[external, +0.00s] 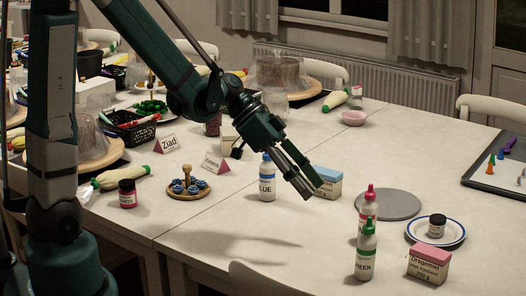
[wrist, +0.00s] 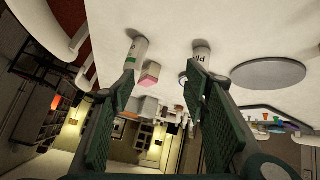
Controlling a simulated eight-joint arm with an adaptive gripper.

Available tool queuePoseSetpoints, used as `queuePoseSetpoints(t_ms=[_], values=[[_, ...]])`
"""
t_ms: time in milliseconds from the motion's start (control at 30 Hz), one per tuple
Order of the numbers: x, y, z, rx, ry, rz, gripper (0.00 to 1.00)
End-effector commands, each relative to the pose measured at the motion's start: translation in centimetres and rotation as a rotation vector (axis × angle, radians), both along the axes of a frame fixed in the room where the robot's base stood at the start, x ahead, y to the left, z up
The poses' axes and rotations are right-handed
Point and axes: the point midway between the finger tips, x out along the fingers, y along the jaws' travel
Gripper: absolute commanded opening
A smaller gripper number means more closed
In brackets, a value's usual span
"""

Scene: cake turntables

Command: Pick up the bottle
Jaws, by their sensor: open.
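Several bottles stand on the table, and the task does not say which one. A white bottle marked BLUE (external: 267,183) stands upright, just left of my gripper (external: 312,190) in the external view. A white bottle with a red cap (external: 369,191) stands to the right, partly hidden by a green-capped bottle (external: 366,254) marked GREEN in front of it. My gripper is open and empty, its fingers angled down above the table. In the wrist view, my gripper (wrist: 160,76) has a white bottle (wrist: 136,49) beyond its left finger and a labelled white container (wrist: 202,50) beyond its right finger.
A blue-topped box (external: 328,184) stands close by my fingertips. A grey disc (external: 388,204), a plate with a jar (external: 436,229) and a pink-topped box (external: 428,264) are to the right. A wooden peg stand (external: 188,184) is on the left. The front middle table is clear.

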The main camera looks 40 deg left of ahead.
Motion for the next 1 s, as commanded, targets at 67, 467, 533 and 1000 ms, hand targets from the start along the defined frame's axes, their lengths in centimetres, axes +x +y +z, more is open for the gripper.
queuePoseSetpoints(t_ms=[67,467,533,1000], values=[[0.3,-1.1,-0.4,-0.022,-0.011,-0.042,0.45],[0.4,-6.2,-2.5,-0.151,-0.087,-0.254,0.45],[0.3,-7.0,-2.9,-0.175,-0.103,-0.289,0.45],[-0.9,-11.6,-5.6,-0.344,-0.218,-0.505,0.45]])
